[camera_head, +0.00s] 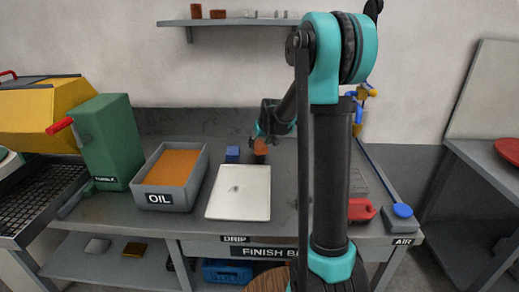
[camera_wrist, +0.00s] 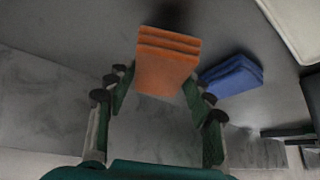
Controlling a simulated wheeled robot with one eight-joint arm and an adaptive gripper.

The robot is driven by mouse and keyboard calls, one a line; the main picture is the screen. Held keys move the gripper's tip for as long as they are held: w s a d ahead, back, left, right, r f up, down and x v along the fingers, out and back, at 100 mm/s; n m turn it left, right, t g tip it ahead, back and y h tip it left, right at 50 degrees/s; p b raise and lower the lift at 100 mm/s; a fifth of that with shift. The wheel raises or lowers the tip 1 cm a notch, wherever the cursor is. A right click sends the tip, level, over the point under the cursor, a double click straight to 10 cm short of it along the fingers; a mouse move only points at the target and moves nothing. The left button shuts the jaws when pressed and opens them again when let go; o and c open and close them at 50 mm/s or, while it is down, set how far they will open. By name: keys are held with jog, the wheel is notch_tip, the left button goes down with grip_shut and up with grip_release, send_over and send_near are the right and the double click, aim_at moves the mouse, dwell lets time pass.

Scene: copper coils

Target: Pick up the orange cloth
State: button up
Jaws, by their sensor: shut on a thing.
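The orange cloth (camera_wrist: 166,62) is a folded, layered block between the two fingers of my gripper (camera_wrist: 155,92) in the wrist view. My gripper is shut on it. In the head view my gripper (camera_head: 264,136) is over the back of the bench, and a small part of the orange cloth (camera_head: 261,147) shows under it. A dark shadow lies on the bench apart from the cloth, so the cloth looks raised a little off the surface.
A folded blue cloth (camera_wrist: 232,75) lies close beside the orange one; it also shows in the head view (camera_head: 232,154). A pale square pad (camera_head: 238,197) lies in front. The OIL bin (camera_head: 159,200) and a green machine (camera_head: 106,140) stand left. A red object (camera_head: 361,210) lies right.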

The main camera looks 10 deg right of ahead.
aim_at(260, 145)
notch_tip(260, 145, up, 17)
jog(key=shift+r, duration=0.2)
